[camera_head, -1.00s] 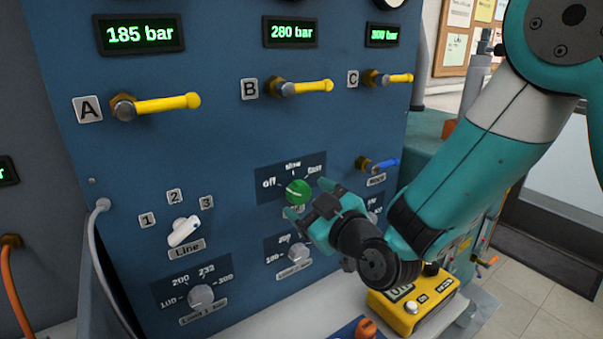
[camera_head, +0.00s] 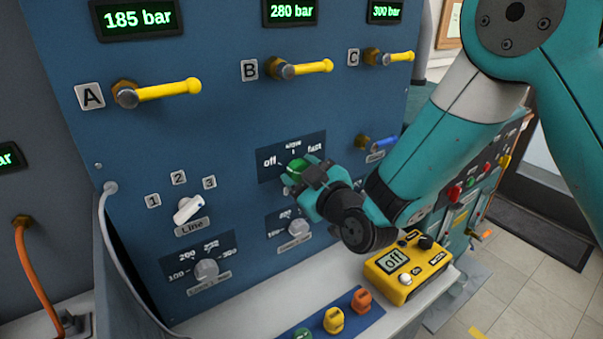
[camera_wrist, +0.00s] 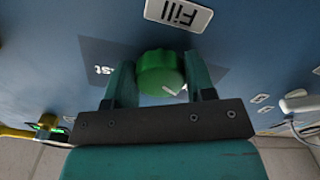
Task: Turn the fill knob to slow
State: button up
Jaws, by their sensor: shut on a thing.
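The green fill knob (camera_head: 297,167) sits on a dark plate (camera_head: 268,172) marked off, slow and fast on the blue panel. My gripper (camera_head: 306,176) is at the knob and covers part of it in the head view. In the wrist view the green knob (camera_wrist: 160,73) lies between the two teal fingers of my gripper (camera_wrist: 158,82), one on each side, and they are shut on it. A short white mark shows on the knob's face. The wrist view also shows the "Fill" label (camera_wrist: 179,14). I cannot tell which setting the knob points to.
The white Line knob (camera_head: 187,210) is at the lower left, with a grey limit knob (camera_head: 206,270) below it. Another grey knob (camera_head: 299,227) sits under my gripper. A yellow meter (camera_head: 408,268) reading off and several coloured plugs (camera_head: 334,320) stand on the ledge.

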jog(key=shift+m, duration=0.3)
jog(key=m, duration=0.5)
jog(key=shift+m+p, duration=0.3)
jog(key=shift+p, duration=0.05)
jog(key=m, duration=0.5)
jog(key=shift+p, duration=0.35)
jog(key=shift+m, duration=0.4)
jog(key=o, duration=0.9)
jog(key=shift+o, duration=0.2)
jog(key=shift+s, duration=0.1)
